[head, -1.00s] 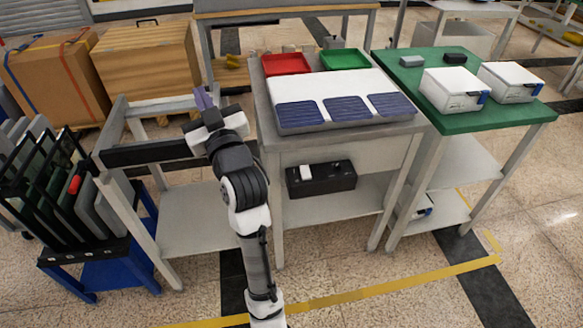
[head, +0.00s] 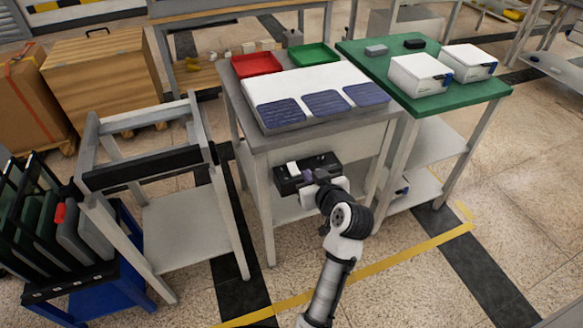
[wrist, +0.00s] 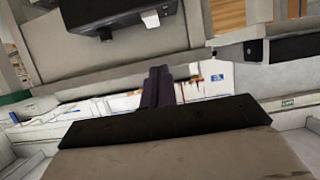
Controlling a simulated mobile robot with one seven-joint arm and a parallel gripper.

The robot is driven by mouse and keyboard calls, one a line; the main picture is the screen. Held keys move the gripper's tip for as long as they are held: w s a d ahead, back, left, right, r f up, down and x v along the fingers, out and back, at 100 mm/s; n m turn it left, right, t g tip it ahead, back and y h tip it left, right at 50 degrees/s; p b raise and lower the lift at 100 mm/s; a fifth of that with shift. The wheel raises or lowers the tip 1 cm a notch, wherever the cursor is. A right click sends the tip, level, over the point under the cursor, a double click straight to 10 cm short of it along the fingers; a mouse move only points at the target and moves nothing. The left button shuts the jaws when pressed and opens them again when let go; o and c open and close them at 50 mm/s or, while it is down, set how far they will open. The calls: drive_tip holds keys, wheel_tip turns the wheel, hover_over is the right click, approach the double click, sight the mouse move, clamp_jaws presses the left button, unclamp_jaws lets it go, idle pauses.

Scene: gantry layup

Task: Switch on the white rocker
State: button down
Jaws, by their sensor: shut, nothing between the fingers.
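A black box (head: 322,161) hangs or stands under the grey workbench's top, above the lower shelf. The white rocker (head: 293,168) is on its left part. In the wrist view the black box (wrist: 100,12) is at the top edge, with a small white piece, apparently the rocker (wrist: 150,18), near its lower edge. My gripper (head: 307,175) is in front of the box, just right of the rocker in the head view, and hides part of the box. Its dark purple fingers (wrist: 158,86) are shut and empty. The wrist view shows them apart from the box. The rocker's tilt is too small to tell.
The workbench (head: 262,138) carries a white panel with dark blue cells, a red tray (head: 256,64) and a green tray (head: 315,54). A green-topped table (head: 380,70) stands right. An empty grey frame stand (head: 190,215) is left. Floor in front is open.

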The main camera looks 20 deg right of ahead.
drive_tip(key=shift+w, duration=0.1)
drive_tip(key=p, duration=0.2)
hover_over(293, 173)
drive_tip(key=s, duration=0.3)
wheel_tip(293, 173, down, 3)
drive_tip(key=w+f, duration=0.2)
drive_tip(key=f, duration=0.1)
drive_tip(key=shift+w+f, duration=0.1)
drive_tip(key=shift+w, duration=0.1)
drive_tip(key=shift+w+f, duration=0.2)
drive_tip(key=shift+f, duration=0.4)
drive_tip(key=shift+r+p, duration=0.1)
drive_tip(key=shift+p, duration=0.35)
drive_tip(key=shift+w+g+p, duration=0.15)
drive_tip(key=shift+g+p, duration=0.15)
drive_tip(key=shift+p, duration=0.2)
drive_tip(key=shift+f+b, duration=0.25)
drive_tip(key=shift+b, duration=0.05)
drive_tip(key=shift+r, duration=0.15)
